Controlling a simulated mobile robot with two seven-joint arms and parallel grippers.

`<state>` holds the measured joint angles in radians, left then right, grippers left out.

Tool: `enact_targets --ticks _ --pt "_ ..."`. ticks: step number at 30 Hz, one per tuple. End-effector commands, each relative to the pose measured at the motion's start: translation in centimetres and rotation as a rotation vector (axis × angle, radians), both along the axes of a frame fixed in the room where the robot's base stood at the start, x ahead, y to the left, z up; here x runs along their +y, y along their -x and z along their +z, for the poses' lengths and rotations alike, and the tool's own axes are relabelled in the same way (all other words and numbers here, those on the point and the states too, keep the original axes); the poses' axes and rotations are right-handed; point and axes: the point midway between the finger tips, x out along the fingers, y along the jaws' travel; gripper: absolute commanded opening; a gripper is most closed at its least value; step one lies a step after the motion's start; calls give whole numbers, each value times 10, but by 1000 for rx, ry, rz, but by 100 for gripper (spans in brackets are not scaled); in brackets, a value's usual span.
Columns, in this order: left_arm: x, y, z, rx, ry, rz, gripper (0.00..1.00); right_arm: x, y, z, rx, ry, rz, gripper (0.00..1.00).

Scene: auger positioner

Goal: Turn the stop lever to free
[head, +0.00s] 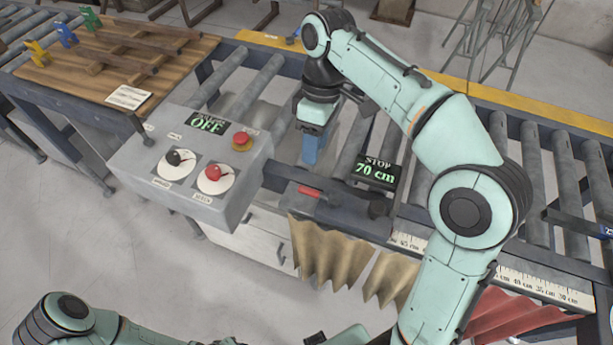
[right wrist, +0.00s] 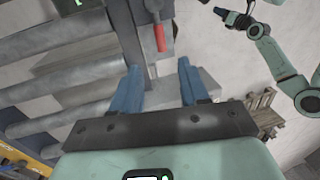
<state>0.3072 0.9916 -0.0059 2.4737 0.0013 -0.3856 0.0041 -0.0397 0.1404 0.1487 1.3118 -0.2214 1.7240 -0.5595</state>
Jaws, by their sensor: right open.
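The stop lever has a red handle (head: 311,192) and sits on the dark rail beside the STOP display (head: 378,172), which reads 70 cm. In the right wrist view the red handle (right wrist: 160,38) shows just beyond the fingertips, between their lines. My right gripper (head: 310,158) is above and behind the lever, pointing down. In the right wrist view its blue fingers (right wrist: 158,68) are apart with nothing held between them. My left gripper (right wrist: 230,17) shows small at the top right of the right wrist view, far from the lever; its opening is unclear.
A grey control box (head: 195,165) with red and black knobs and an OFF display stands left of the lever. Conveyor rollers (head: 535,175) run behind. A ruler strip (head: 540,287) and tan curtain flaps (head: 330,250) line the front. A wooden board (head: 110,60) lies at far left.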

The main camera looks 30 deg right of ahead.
Motion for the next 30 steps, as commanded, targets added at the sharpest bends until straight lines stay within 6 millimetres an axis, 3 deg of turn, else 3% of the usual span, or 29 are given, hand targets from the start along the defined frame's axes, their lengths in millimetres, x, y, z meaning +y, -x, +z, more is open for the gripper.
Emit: enact_targets --ticks 1,6,15,21,29,30 --pt "0 6 -9 8 0 1 43 1 3 -15 6 0 0 44" --pt "0 15 -23 18 0 0 43 7 8 -52 8 0 0 44" --pt "0 23 -36 25 0 0 43 15 13 -99 3 0 0 44" --pt "0 24 -38 26 0 1 43 16 14 -110 2 0 -1 44" --pt "0 23 -38 26 0 0 43 17 14 -111 1 -1 -1 44" --pt "0 23 -38 26 0 0 43 17 14 -111 1 -1 -1 34"
